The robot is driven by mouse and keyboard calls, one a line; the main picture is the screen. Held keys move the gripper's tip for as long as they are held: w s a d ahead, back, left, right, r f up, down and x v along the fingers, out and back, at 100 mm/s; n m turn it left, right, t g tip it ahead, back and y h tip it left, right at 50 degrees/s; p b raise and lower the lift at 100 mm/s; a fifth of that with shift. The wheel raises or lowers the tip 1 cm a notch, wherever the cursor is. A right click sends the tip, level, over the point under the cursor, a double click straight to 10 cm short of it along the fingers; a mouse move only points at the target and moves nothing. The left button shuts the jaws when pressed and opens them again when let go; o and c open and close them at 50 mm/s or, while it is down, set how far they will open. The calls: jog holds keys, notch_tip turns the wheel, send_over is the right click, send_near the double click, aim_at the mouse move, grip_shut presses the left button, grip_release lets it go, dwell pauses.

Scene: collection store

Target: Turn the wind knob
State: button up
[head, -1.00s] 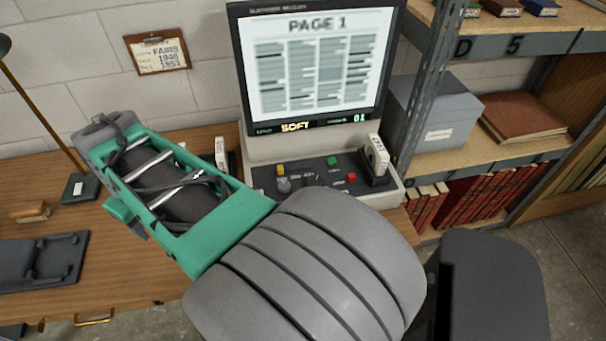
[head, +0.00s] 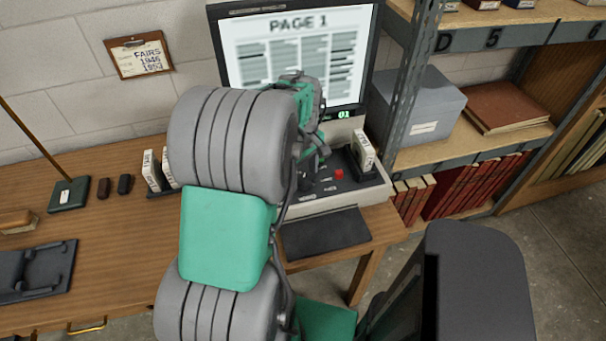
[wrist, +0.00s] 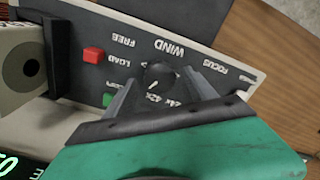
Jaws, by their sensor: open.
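The dark round knob (wrist: 158,77) beside the upside-down WIND label shows in the wrist view on the reader's control panel (wrist: 215,55). A light mark shows on its face. My gripper (wrist: 160,84) is open, with one finger on each side of the knob. I cannot tell whether the fingers touch it. In the head view my gripper (head: 316,158) is over the panel of the microfilm reader (head: 355,190), and my arm hides the knob there. The reader's screen (head: 255,55) reads PAGE 1.
A red button (wrist: 94,55) and a green button (wrist: 108,99) sit left of the knob in the wrist view. A reel holder with a white box (head: 362,150) stands at the panel's right. Steel shelving (head: 413,85) rises close on the right.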

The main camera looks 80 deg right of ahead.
jog(key=shift+f, duration=0.5)
jog(key=c, duration=1.4)
